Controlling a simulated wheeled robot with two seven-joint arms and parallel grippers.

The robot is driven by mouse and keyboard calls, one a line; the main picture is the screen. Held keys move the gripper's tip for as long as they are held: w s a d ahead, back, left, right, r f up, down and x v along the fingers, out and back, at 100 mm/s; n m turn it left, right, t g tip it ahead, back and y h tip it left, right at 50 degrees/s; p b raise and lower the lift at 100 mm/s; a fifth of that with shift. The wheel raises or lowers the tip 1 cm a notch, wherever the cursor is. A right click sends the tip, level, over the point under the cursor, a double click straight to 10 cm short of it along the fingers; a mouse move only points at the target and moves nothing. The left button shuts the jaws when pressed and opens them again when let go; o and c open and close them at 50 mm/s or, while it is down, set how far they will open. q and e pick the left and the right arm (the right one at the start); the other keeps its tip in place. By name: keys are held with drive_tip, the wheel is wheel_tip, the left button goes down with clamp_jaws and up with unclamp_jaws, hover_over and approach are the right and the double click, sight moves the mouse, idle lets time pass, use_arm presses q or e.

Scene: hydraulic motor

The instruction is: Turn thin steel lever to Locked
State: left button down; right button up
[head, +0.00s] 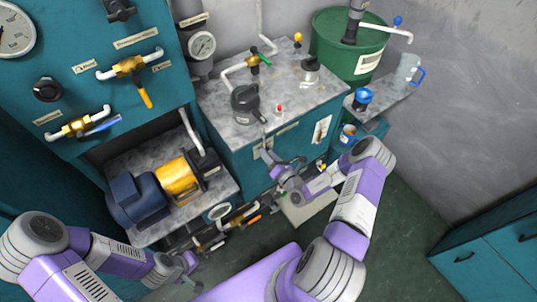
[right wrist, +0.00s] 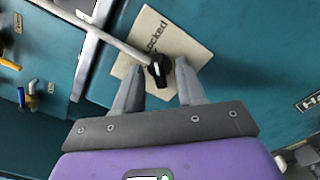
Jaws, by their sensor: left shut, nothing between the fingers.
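The thin steel lever (right wrist: 115,38) runs from the upper left of the right wrist view to a black knob (right wrist: 160,71) at its end. In the head view my right gripper (head: 278,168) is at the cabinet front, where the lever is hard to make out. My left gripper (head: 190,268) is shut and empty, low at the left.
A grey-topped teal cabinet (head: 295,85) carries a black pot and valves. A pump with a blue motor (head: 138,200) stands on a lower bench to the left. A green drum (head: 345,42) stands behind. Open floor (head: 400,240) lies to the right.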

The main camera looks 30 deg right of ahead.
drive_tip(key=shift+s, duration=0.1)
drive_tip(key=s+p, duration=0.1)
drive_tip(key=s, duration=0.6)
drive_tip(key=shift+s+d, duration=0.2)
drive_tip(key=shift+d, duration=0.1)
